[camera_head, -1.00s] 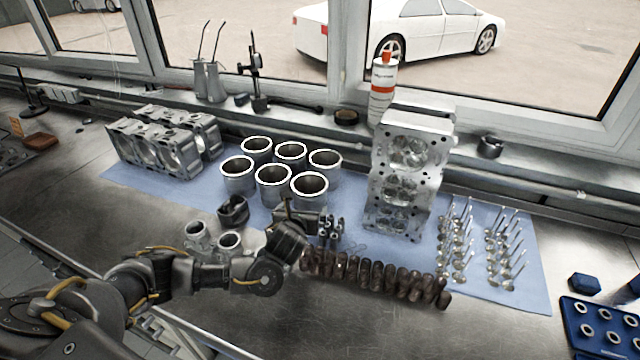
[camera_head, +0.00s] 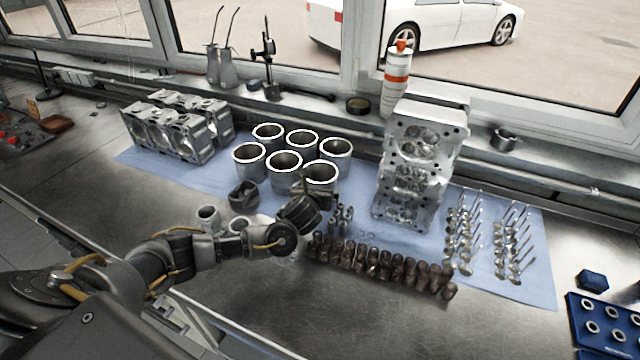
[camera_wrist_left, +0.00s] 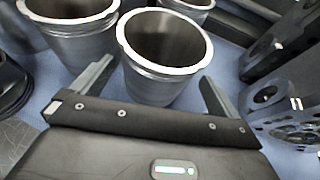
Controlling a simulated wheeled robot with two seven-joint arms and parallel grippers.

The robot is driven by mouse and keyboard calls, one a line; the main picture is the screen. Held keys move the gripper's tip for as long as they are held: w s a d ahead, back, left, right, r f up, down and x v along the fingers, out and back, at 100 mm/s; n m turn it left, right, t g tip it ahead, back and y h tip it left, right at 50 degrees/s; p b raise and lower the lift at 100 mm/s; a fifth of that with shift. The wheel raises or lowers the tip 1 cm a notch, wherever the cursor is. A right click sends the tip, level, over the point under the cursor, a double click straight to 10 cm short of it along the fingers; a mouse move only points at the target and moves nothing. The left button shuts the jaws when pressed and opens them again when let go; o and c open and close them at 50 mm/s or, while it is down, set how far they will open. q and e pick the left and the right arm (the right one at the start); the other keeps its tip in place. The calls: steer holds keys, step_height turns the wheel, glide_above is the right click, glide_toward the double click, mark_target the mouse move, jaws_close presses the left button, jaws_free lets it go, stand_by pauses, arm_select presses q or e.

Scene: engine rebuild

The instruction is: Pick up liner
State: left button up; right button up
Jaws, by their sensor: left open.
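Several silver cylinder liners with bright upper rims stand upright in two rows on a blue cloth (camera_head: 395,240). The front-right liner (camera_head: 322,174) is nearest my left gripper (camera_head: 318,192). In the left wrist view this liner (camera_wrist_left: 160,75) stands between the spread fingers of my left gripper (camera_wrist_left: 157,75). The fingers are open, one to each side of its lower wall, and I cannot tell whether either touches it. The front-middle liner (camera_head: 285,168) is just left, and it also shows in the wrist view (camera_wrist_left: 75,40). My right gripper is out of view.
A cylinder head (camera_head: 420,165) stands to the right of the liners. An engine block (camera_head: 170,140) is at the left. Dark rocker parts (camera_head: 380,268) lie in front, with several valves (camera_head: 490,240) at the right. A dark piston (camera_head: 243,194) stands left of the gripper.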

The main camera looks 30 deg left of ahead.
arm_select(q)
steer(key=shift+r+p+x, duration=0.15)
steer(key=shift+p+x, duration=0.2)
steer(key=shift+x, duration=0.8)
steer(key=shift+r+p+x, duration=0.15)
steer(key=shift+p+x, duration=0.2)
steer(key=shift+x, duration=0.8)
steer(key=shift+w, duration=0.15)
steer(key=c, duration=0.7)
steer(key=shift+c, duration=0.9)
steer(key=shift+r, duration=0.2)
